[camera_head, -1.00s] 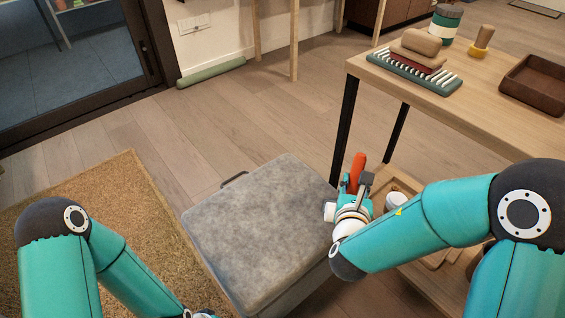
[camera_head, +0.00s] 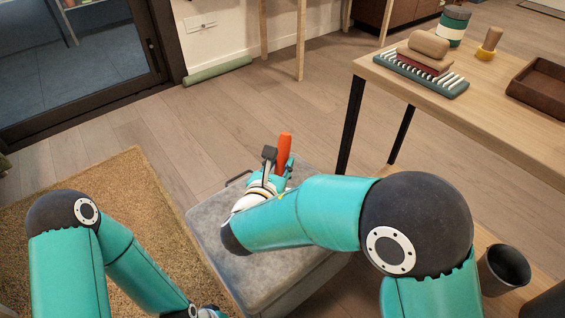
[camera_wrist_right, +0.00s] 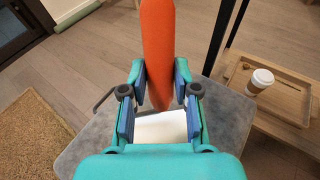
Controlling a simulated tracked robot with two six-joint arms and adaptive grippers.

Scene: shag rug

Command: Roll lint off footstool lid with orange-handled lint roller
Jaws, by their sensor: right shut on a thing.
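The footstool's grey fabric lid (camera_head: 212,225) lies in the lower middle of the head view, partly hidden under my right arm. The lint roller's orange handle (camera_head: 284,152) stands up from my right gripper (camera_head: 276,178), which is over the lid. In the right wrist view the orange handle (camera_wrist_right: 158,45) is between the fingers of the right gripper (camera_wrist_right: 158,88), which is shut on it. A white roller head (camera_wrist_right: 160,127) shows below the handle, over the grey lid; I cannot tell if they touch. My left gripper (camera_head: 207,312) is barely in view at the bottom edge.
A wooden table (camera_head: 440,98) at right holds a green-and-white brush, a dark tray (camera_head: 543,86) and other items. A lower shelf with a white cup (camera_wrist_right: 259,81) is beside the footstool. A tan shag rug (camera_head: 60,245) lies at left; bare floor is behind.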

